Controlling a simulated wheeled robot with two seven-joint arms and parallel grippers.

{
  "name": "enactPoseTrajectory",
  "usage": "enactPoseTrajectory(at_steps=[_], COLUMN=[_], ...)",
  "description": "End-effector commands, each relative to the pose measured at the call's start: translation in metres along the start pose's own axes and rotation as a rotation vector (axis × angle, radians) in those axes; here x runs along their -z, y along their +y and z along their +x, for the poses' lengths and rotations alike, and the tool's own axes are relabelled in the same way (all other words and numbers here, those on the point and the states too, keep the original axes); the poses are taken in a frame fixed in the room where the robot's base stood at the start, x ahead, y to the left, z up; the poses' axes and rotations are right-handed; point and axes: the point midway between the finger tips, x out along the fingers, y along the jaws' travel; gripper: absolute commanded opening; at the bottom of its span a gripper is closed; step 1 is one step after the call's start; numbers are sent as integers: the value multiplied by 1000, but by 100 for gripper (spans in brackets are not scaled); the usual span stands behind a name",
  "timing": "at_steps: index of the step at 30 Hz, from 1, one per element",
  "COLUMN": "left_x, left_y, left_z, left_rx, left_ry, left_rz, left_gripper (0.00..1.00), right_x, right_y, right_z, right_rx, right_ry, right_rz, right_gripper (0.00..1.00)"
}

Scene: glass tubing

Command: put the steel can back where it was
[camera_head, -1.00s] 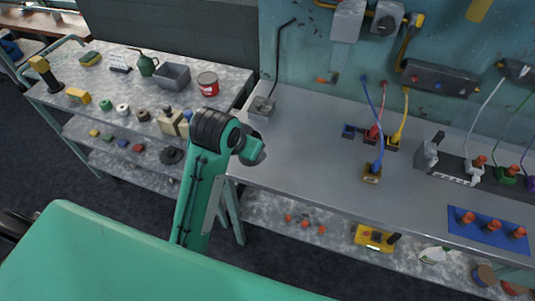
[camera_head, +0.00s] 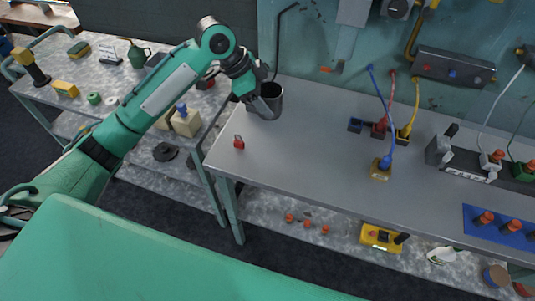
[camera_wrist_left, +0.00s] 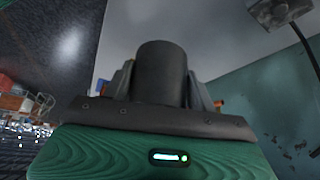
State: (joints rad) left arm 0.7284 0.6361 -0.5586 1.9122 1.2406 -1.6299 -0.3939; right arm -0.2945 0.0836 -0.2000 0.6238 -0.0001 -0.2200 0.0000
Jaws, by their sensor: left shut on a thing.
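The steel can (camera_head: 268,101) is a dark grey open-topped cup at the back left of the grey workbench (camera_head: 310,140). My left gripper (camera_head: 262,97) is shut on its side; the can looks roughly upright. In the left wrist view the can (camera_wrist_left: 161,72) stands between the two fingers. I cannot tell whether its bottom touches the bench. My right gripper is not in view.
A bent black rod (camera_head: 279,40) rises just behind the can. Coloured blocks with cables (camera_head: 380,130) stand to the right. The bench between is clear.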

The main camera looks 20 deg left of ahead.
Motion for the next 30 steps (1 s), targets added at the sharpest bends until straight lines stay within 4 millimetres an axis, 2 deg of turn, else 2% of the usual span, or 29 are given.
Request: enactPoseTrajectory(at_steps=[8,15,18,26,30], left_x=[-34,-63,-71,-81,-92], left_y=[1,1,0,1,1], left_z=[58,109,122,140,159], left_rx=[-7,-4,-2,-2,-3], left_ry=[-2,-1,-1,0,-1], left_rz=[-5,-5,-3,-2,-5], left_gripper=[28,28,28,28,28], right_x=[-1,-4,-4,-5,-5], right_y=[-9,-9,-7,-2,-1], right_z=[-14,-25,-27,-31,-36], right_rx=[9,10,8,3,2], right_ry=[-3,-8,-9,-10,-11], right_rz=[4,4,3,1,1], right_gripper=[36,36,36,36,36])
